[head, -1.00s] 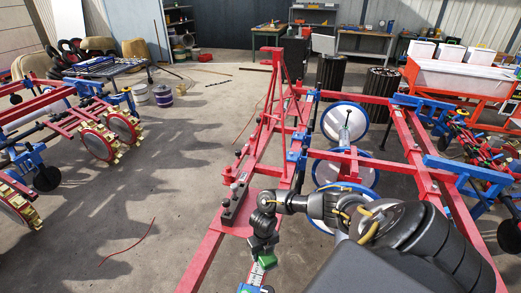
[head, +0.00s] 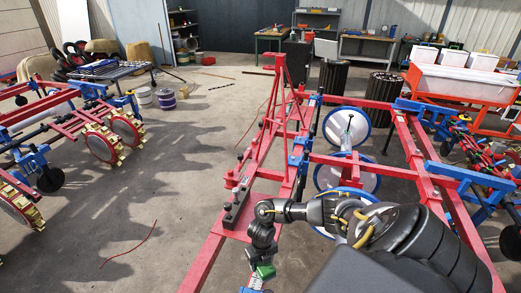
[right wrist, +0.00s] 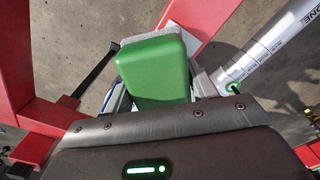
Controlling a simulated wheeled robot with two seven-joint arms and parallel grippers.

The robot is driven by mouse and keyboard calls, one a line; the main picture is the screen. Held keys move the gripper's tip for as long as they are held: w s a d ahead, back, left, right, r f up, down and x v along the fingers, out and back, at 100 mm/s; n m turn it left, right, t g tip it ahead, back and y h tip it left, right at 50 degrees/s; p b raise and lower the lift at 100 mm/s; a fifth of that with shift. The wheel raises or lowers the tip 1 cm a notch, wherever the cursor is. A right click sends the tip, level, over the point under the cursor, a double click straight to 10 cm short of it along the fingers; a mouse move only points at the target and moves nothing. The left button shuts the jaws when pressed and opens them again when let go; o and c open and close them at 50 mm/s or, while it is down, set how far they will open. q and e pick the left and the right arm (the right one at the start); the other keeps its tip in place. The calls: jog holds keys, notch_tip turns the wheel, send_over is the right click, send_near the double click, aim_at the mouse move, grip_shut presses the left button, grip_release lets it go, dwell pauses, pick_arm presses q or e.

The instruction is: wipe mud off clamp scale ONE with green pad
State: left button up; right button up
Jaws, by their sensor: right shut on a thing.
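My right gripper (head: 263,259) is shut on the green pad (head: 265,271), low in the middle of the head view. In the right wrist view the green pad (right wrist: 154,70) is a rounded green block with a grey edge, in front of the dark gripper body. Clamp scale ONE (right wrist: 262,52) is a silver bar with dark marks and the word ONE, running up to the right beside the pad. In the head view a pale marked strip of the scale (head: 256,282) shows just below the pad. I cannot tell whether the pad touches it. Mud is not clearly visible. My left gripper is out of view.
The red planter frame (head: 205,262) surrounds my right arm, with blue clamps (head: 297,157) and white discs (head: 346,126) close by. Another red implement (head: 60,118) stands at the left. The concrete floor (head: 150,215) between them is mostly open, with a thin red cord on it.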

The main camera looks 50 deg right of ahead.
jog(key=shift+w+d+f, duration=0.1)
jog(key=shift+w+d, duration=0.05)
jog(key=shift+d, duration=0.35)
jog(key=shift+w+d+b, duration=0.25)
jog(key=shift+d+b, duration=0.2)
jog(key=shift+d, duration=0.25)
notch_tip(320, 180, up, 5)
jog(key=p, duration=0.3)
jog(key=shift+w+p, duration=0.15)
jog(key=shift+p, duration=0.15)
jog(key=shift+w+r+p, duration=0.1)
jog(key=shift+r+p, duration=1.5)
jog(key=shift+r, duration=0.15)
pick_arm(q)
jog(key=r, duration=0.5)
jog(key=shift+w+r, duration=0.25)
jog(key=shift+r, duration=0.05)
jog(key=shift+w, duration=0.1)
